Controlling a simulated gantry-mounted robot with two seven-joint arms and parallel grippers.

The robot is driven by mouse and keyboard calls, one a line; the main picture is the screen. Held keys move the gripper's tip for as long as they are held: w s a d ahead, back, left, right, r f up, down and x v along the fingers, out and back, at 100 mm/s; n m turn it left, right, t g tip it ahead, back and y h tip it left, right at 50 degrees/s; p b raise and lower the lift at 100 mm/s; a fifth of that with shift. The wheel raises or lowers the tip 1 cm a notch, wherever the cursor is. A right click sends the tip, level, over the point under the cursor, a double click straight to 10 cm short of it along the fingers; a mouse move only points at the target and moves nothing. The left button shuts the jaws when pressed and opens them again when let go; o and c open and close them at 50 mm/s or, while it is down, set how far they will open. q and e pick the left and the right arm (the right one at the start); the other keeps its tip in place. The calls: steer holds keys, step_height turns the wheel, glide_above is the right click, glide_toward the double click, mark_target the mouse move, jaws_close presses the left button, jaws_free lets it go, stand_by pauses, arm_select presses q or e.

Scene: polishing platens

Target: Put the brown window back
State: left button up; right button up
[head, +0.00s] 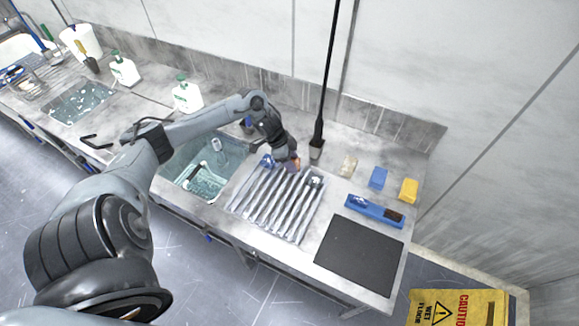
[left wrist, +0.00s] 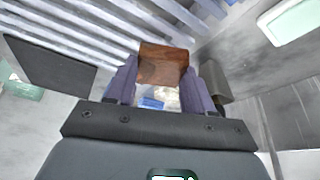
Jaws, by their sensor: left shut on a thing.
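My left gripper (head: 292,162) is over the back edge of the slatted metal drainer (head: 272,205) on the steel counter. In the left wrist view the gripper (left wrist: 162,85) is shut on a brown block (left wrist: 163,64), which I take to be the brown window. The block sits between both fingers, with its far end sticking out past the tips. In the head view only a small reddish-brown bit of it shows beside the fingers. A blue holder (head: 367,207) with a dark brown patch at its right end lies to the right. My right gripper is not in view.
A black mat (head: 358,256) lies at the front right. A beige block (head: 348,166), a blue block (head: 377,178) and a yellow block (head: 408,190) stand along the back. A dark upright pole (head: 317,130) rises near the gripper. A sink basin (head: 205,170) is left.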

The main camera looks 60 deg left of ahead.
arm_select(q)
steer(key=shift+s+a+f, duration=0.15)
steer(key=shift+a+f, duration=0.1)
steer(key=shift+a, duration=0.1)
steer(key=shift+f, duration=2)
steer(key=o, duration=1.2)
steer(key=shift+f, duration=0.15)
steer(key=p+v, duration=0.1)
steer(key=v, duration=1.1)
steer(key=shift+s, duration=0.1)
